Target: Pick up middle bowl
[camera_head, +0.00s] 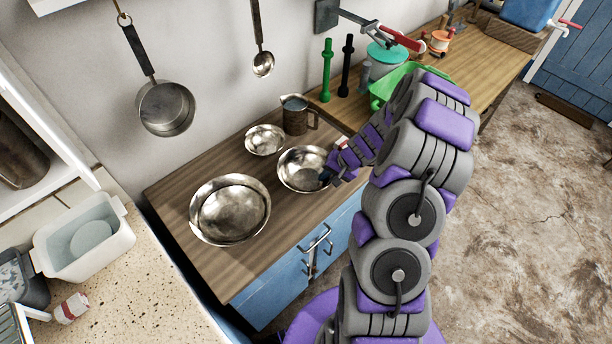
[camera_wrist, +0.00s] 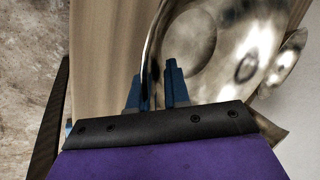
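Three metal bowls stand on the wooden counter. The middle-sized middle bowl (camera_head: 298,172) is at the right, with the large bowl (camera_head: 229,212) at its lower left and the small bowl (camera_head: 265,140) at its upper left. My gripper (camera_head: 325,176) is at the right rim of the middle bowl. In the wrist view, the fingers (camera_wrist: 157,88) straddle the rim of the middle bowl (camera_wrist: 205,45), one inside and one outside. A gap shows between them, so it looks open. The fingertip contact with the rim is not clear.
A metal jug (camera_head: 297,117) stands behind the middle bowl. A pan (camera_head: 166,108) and a ladle (camera_head: 262,64) hang on the wall. A white tub (camera_head: 85,238) sits at the left. The wooden counter (camera_head: 185,180) has bare room around the bowls.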

